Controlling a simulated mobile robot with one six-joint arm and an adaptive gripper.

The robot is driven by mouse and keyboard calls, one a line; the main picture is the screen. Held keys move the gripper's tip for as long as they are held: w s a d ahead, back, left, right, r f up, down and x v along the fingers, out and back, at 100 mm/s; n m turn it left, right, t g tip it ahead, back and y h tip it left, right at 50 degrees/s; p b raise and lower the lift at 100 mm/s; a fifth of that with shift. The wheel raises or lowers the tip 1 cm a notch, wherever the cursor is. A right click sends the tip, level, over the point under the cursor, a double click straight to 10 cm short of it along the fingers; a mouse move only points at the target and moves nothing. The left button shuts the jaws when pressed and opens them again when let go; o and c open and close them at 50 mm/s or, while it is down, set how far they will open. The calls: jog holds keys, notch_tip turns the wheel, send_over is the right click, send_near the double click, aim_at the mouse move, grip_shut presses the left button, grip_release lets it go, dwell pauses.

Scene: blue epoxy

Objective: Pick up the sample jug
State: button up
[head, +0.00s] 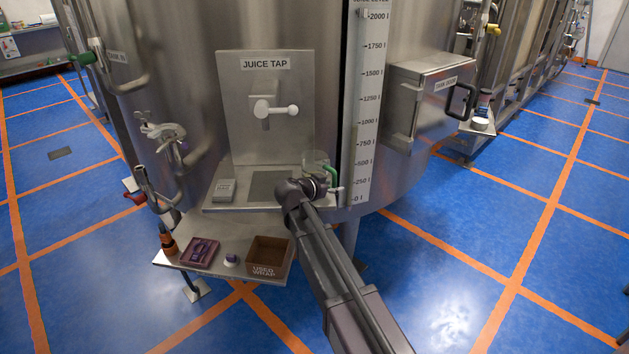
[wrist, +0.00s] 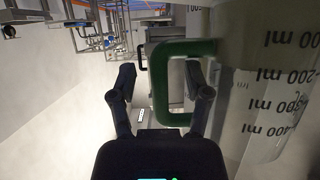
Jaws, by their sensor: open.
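The sample jug (head: 314,160) is a clear vessel with a green handle (head: 331,172). It stands at the right end of the shelf under the juice tap, partly hidden behind my arm. In the wrist view the jug's wall (wrist: 268,85), with ml marks, fills the right side. My gripper (head: 334,188) is at the jug's handle side. In the wrist view my gripper (wrist: 163,80) is open, and the outer bar of the green handle (wrist: 158,85) appears between its fingers. The right finger shows through the handle loop. I cannot tell whether either finger touches it.
The juice tap (head: 275,109) is on the tank panel above the shelf. A grey block (head: 224,190) sits left on the shelf. A lower shelf holds a purple tray (head: 200,251), a small white-topped item (head: 231,260) and a brown used-wrap box (head: 268,258). A wall box (head: 428,100) juts out at right.

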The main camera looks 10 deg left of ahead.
jog(key=shift+w+d+f, duration=0.15)
jog(key=shift+w+d, duration=0.1)
jog(key=shift+w, duration=0.1)
dwell(0.3)
grip_shut()
